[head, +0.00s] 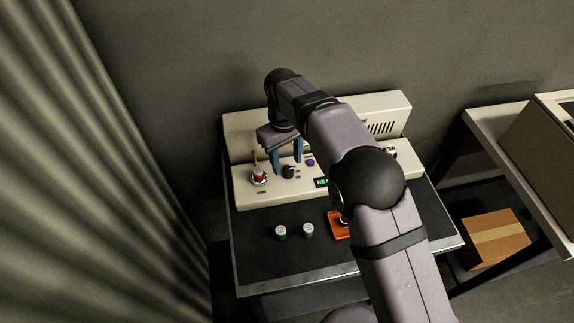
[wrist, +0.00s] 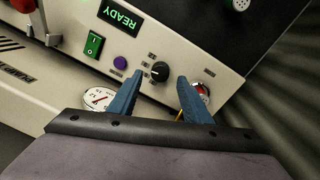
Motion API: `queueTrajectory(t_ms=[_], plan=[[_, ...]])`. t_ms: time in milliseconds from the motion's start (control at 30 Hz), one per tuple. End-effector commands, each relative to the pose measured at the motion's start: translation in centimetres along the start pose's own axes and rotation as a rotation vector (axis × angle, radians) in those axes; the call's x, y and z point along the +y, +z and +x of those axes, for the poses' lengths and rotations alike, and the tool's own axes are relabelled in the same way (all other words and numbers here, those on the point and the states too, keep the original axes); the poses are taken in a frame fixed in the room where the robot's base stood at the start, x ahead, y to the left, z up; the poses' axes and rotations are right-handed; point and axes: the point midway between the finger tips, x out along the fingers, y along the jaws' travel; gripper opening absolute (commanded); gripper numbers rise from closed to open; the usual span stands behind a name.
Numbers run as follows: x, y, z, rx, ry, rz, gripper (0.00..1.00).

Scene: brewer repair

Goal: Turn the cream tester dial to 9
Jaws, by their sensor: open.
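The cream tester (head: 240,190) stands on the dark bench top. Its black dial (head: 288,171) is on the sloped front panel and also shows in the wrist view (wrist: 160,72), with small marks around it too small to read. A light pointer mark shows on the dial, but I cannot tell its number. My gripper (head: 287,160) is open with blue fingers pointing down at the panel. In the wrist view the fingertips (wrist: 160,81) stand on either side of the dial, with gaps between. I cannot tell whether they reach down to the dial's depth.
A purple button (wrist: 120,62), a green switch (wrist: 94,45) and a READY display (wrist: 121,18) sit along the panel. A red-and-white part (head: 259,176) is left of the dial. Two small capped jars (head: 281,232) and an orange tray (head: 338,229) are in front.

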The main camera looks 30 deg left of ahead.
Motion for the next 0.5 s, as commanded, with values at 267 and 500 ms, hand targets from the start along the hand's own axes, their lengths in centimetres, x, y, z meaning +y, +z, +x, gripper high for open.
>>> queueTrajectory(t_ms=[267,500], plan=[[0.0,-0.1,-3.6,0.005,0.001,-0.001,0.44],[0.0,0.0,-4.8,0.001,0.000,-0.001,0.44]])
